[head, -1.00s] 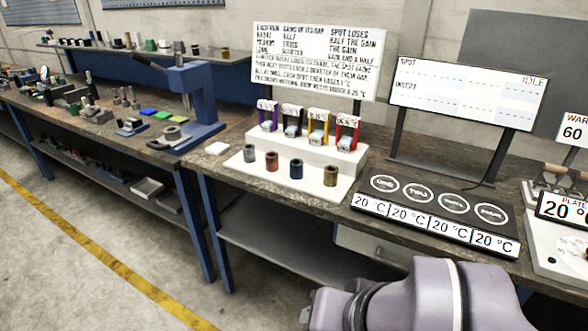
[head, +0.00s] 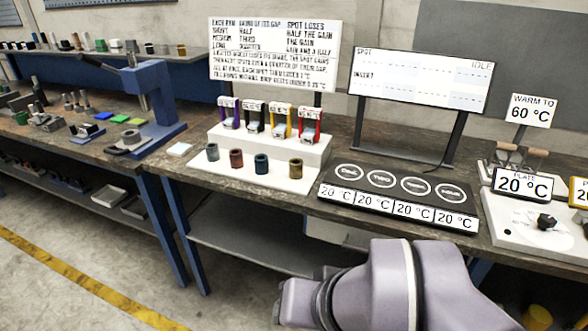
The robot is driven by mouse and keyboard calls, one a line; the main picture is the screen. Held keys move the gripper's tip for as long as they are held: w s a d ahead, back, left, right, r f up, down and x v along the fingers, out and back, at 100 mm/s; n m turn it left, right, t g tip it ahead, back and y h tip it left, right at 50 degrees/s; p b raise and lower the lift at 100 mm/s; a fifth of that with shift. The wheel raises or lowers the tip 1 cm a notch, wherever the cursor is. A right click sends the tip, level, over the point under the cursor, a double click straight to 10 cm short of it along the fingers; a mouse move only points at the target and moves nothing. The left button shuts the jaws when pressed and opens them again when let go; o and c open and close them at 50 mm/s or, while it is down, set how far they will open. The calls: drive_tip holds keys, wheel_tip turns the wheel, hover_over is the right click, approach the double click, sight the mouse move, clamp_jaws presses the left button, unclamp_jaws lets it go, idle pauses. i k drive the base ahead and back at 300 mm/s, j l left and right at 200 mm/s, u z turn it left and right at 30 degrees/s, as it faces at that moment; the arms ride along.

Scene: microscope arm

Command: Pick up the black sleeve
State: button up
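No sleeve on the white stepped stand (head: 312,150) is clearly black. Its front row holds a grey-green sleeve (head: 211,152), a reddish-brown sleeve (head: 236,158), a dark blue sleeve (head: 261,164) and a brass-coloured sleeve (head: 295,168). A small black piece (head: 131,46) stands in the row on the blue back shelf; it is too small to tell whether it is a sleeve. My gripper is out of view; only part of my arm shows at the bottom right.
Purple, black, yellow and red tagged holders stand on the stand's upper step. A black four-spot plate (head: 398,188) lies to the right, before a display board (head: 420,75). A blue press (head: 155,95) stands on the left bench. A white plate unit (head: 535,225) is far right.

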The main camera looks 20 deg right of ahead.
sight(261, 160)
drive_tip(key=i+j+z, duration=1.25)
drive_tip(key=i+j, duration=0.05)
drive_tip(key=i, duration=0.05)
